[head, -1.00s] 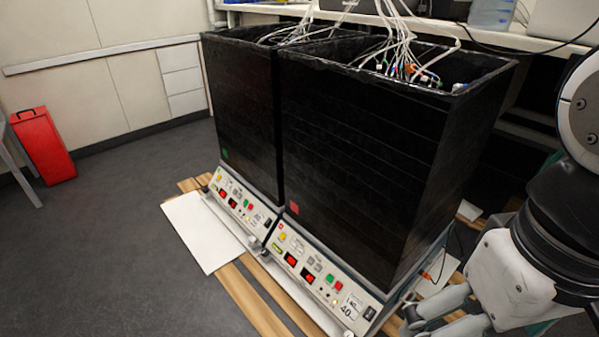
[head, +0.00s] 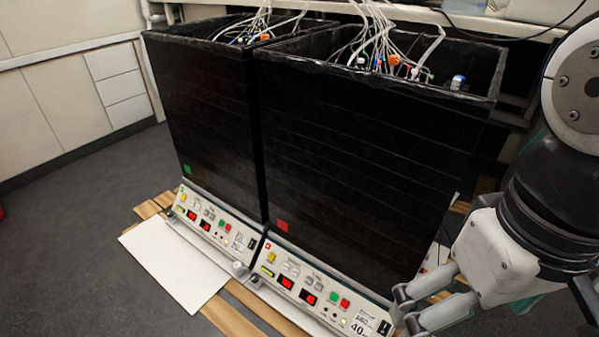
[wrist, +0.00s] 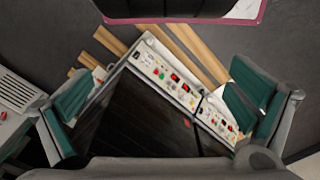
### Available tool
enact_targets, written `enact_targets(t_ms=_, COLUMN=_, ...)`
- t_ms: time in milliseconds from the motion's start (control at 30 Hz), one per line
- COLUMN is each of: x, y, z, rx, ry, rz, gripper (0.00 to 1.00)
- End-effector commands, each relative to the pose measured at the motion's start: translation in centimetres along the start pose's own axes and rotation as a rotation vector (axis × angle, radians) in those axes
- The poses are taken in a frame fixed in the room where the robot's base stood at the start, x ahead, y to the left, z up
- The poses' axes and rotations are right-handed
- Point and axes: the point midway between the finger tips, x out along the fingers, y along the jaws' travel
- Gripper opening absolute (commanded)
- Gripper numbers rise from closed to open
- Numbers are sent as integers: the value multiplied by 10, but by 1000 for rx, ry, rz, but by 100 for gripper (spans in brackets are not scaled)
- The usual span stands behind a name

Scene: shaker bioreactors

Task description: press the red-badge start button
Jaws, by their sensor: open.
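The red badge (head: 282,226) is a small square low on the right black box (head: 360,170); it also shows in the wrist view (wrist: 187,123). Below it a sloped white control panel (head: 300,268) carries red displays, a green button (head: 333,297) and a red button (head: 345,303) beside it. Button labels are too small to read. My gripper (head: 408,308) is open and empty, right of this panel's right end in the head view. In the wrist view its fingers (wrist: 160,100) are spread wide, with the box and panel between and beyond them. No contact with the panel shows.
A matching left box (head: 205,120) has a green badge (head: 187,169) and its own panel (head: 215,222). Cables rise from both open tops. Wooden slats and a white board (head: 175,265) lie in front. Grey floor at the left is free.

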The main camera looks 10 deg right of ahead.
Motion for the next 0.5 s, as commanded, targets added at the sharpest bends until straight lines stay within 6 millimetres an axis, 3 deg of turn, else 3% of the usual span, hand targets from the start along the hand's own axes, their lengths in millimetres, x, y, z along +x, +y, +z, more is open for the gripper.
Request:
enact_targets(t_ms=33, x=0, y=0, z=0, rx=0, ry=0, rz=0, gripper=89)
enact_targets(t_ms=67, x=0, y=0, z=0, rx=0, ry=0, rz=0, gripper=82)
enact_targets(t_ms=400, x=0, y=0, z=0, rx=0, ry=0, rz=0, gripper=5)
enact_targets(t_ms=433, x=0, y=0, z=0, rx=0, ry=0, rz=0, gripper=0)
enact_targets(t_ms=500, x=0, y=0, z=0, rx=0, ry=0, rz=0, gripper=0)
